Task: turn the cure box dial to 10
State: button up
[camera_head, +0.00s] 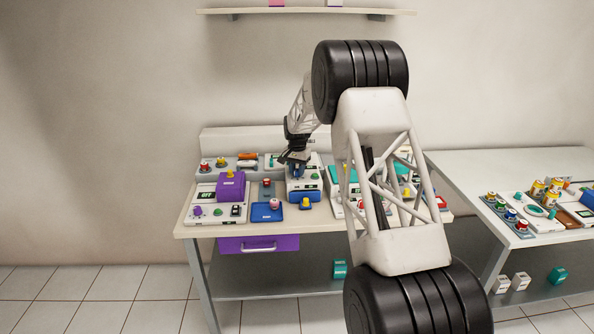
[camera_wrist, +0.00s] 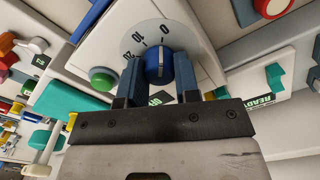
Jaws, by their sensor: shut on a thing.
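The cure box (camera_wrist: 190,22) is a white box with a round grey scale marked 0, 10 and 20 in the wrist view. It appears to be the white and blue box (camera_head: 304,193) under my gripper in the head view. Its blue dial (camera_wrist: 158,66) sits on the scale. My gripper (camera_wrist: 158,88) has one finger on each side of the dial and is shut on it. In the head view my gripper (camera_head: 297,165) comes down from above and partly hides the box.
A green button (camera_wrist: 102,80) sits beside the dial. A purple box (camera_head: 230,187) stands to the left on the bench, and a blue tray (camera_head: 266,212) lies in front. Teal-topped devices (camera_head: 345,174) crowd the right. A second table (camera_head: 500,165) stands farther right.

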aim_at(297, 169)
jog(key=n, duration=0.8)
jog(key=shift+a+r, duration=0.1)
jog(key=shift+n, duration=0.3)
jog(key=shift+w, duration=0.1)
jog(key=o, duration=0.9)
jog(key=shift+r, duration=3.85)
